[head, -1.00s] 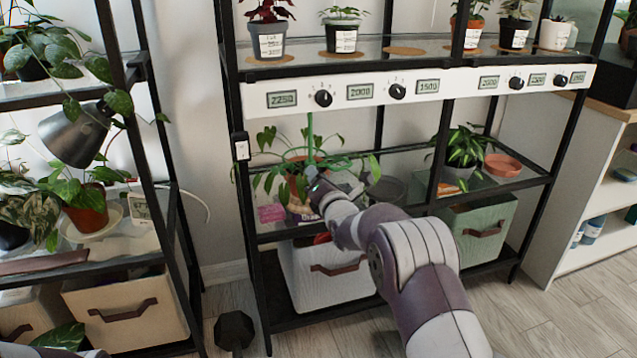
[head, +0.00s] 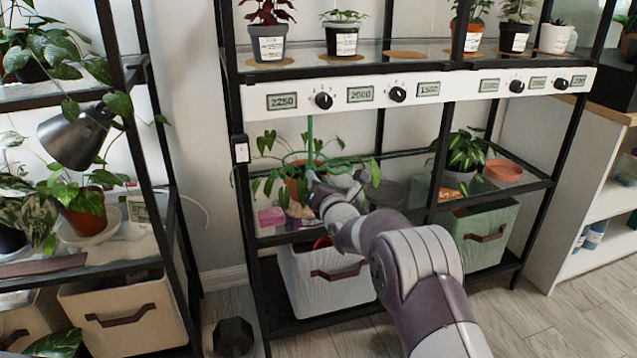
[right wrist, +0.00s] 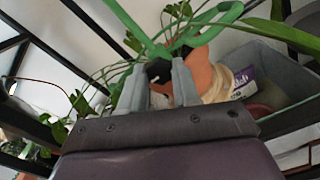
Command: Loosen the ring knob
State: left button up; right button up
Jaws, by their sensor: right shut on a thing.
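The ring knob (right wrist: 158,70) is a small dark knob at the green plant support, between my right fingertips in the right wrist view. My right gripper (right wrist: 160,80) is shut on it. The green support ring (head: 335,162) circles the potted plant, with its upright stake (head: 310,135) rising beside the leaves. In the head view my right gripper (head: 314,182) reaches to the front of this ring and hides the knob. The terracotta pot (head: 296,185) stands behind the gripper, partly covered. My left gripper is not in view.
The plant stands on a glass shelf between black posts, under a white panel (head: 412,92) with dials and displays. A dark grey pot (head: 386,193) is right of the gripper. A pink box (head: 270,217) is at left. A white bin (head: 325,280) sits below.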

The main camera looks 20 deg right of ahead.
jog(key=o, duration=1.1)
jog(key=shift+c, duration=0.2)
jog(key=s+p, duration=0.5)
jog(key=s, duration=0.7)
jog(key=shift+s+d, duration=0.2)
jog(key=shift+s, duration=0.15)
